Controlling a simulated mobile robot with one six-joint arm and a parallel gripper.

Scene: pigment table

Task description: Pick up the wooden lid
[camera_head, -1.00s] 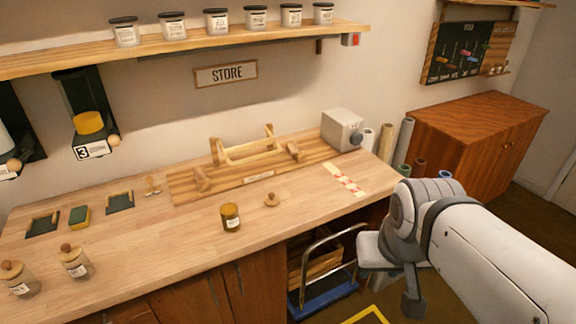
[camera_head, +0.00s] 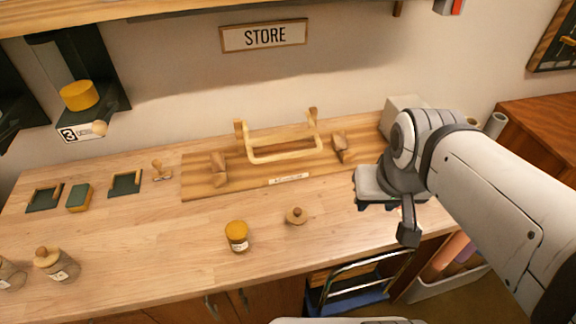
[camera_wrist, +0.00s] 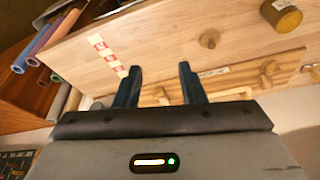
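The wooden lid (camera_head: 297,215) is a small round disc with a knob, lying on the bench top right of an open jar of yellow pigment (camera_head: 237,237). In the wrist view the lid (camera_wrist: 209,39) lies beyond and right of my fingertips, and the jar (camera_wrist: 284,16) is at the upper right. My gripper (camera_wrist: 160,78) is open, with two dark fingers apart and nothing between them. In the head view my gripper (camera_head: 376,203) is over the right part of the bench, right of the lid and apart from it; its fingers are partly hidden.
A wooden rack (camera_head: 205,185) stands behind the lid. Two lidded jars, one of them a clear jar (camera_head: 62,268), stand at the left. A red-and-white strip (camera_wrist: 106,52) lies on the bench. A trolley (camera_head: 355,285) is below the front edge. Bench around the lid is clear.

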